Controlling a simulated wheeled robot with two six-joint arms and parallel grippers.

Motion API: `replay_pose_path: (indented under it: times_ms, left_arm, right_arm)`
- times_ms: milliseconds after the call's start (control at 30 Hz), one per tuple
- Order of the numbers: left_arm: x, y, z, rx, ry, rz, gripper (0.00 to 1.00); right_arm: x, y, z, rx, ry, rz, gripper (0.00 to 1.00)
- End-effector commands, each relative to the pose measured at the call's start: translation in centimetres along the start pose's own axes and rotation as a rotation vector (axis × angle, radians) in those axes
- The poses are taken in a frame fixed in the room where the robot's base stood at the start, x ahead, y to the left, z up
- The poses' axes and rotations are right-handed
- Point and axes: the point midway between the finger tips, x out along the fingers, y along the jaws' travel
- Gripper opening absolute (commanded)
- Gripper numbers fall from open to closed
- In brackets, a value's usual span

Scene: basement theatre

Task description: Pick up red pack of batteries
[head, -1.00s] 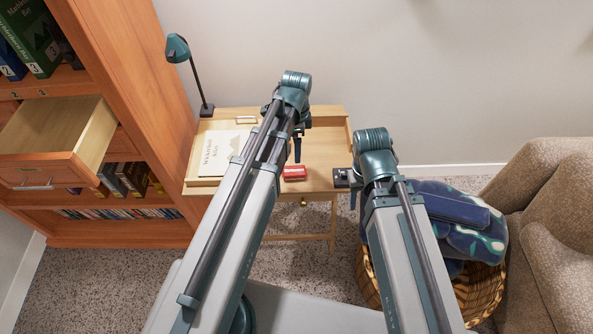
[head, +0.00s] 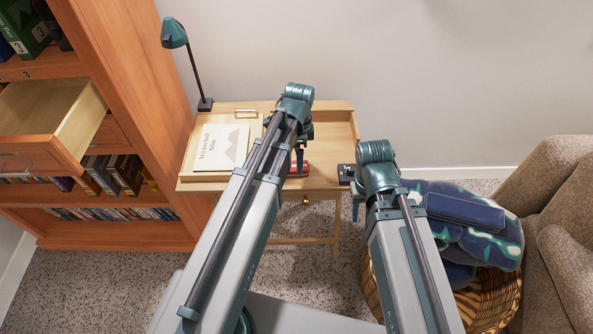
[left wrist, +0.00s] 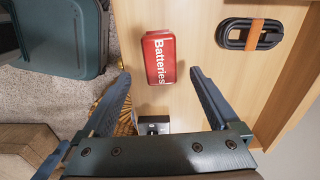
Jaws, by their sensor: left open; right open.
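The red pack of batteries (head: 304,169) lies on the wooden desk, mostly hidden behind my left arm in the head view. In the left wrist view the red pack (left wrist: 159,57), with white "Batteries" lettering, lies flat and fully visible. My left gripper (left wrist: 160,76) is open above the desk, its fingertips on either side of the pack's near end in that view. No contact shows. In the head view my left gripper (head: 299,160) is partly covered by its own arm. My right gripper (head: 356,195) is open and empty by the desk's front right corner.
A black coil with an orange band (left wrist: 250,33) lies on the desk near the pack. A white book (head: 220,147) and a teal lamp (head: 190,65) are at the desk's left. A bookcase (head: 135,110) with an open drawer stands left; a blanket basket (head: 490,290) stands right.

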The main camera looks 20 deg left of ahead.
Motion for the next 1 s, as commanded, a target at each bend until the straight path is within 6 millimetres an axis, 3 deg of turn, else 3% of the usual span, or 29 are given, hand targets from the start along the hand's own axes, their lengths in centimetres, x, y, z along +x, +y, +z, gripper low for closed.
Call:
replay_pose_path:
  times_ms: [400,733,767,1000]
  left_arm:
    - [4.7,-0.1,0.6,0.001,0.0,0.0,0.95]
    - [5.0,-0.1,0.6,0.0,0.0,0.0,0.95]
    - [5.0,-0.1,0.6,0.0,0.0,0.0,0.93]
    - [5.0,-0.1,0.6,0.0,0.0,0.0,0.5]
  right_arm:
    - [4.7,-0.5,-0.3,0.0,0.0,0.0,0.5]
    - [5.0,-0.5,-0.3,0.0,0.0,0.0,0.5]
    - [5.0,-0.5,-0.3,0.0,0.0,0.0,0.5]
    - [5.0,-0.5,-0.3,0.0,0.0,0.0,0.5]
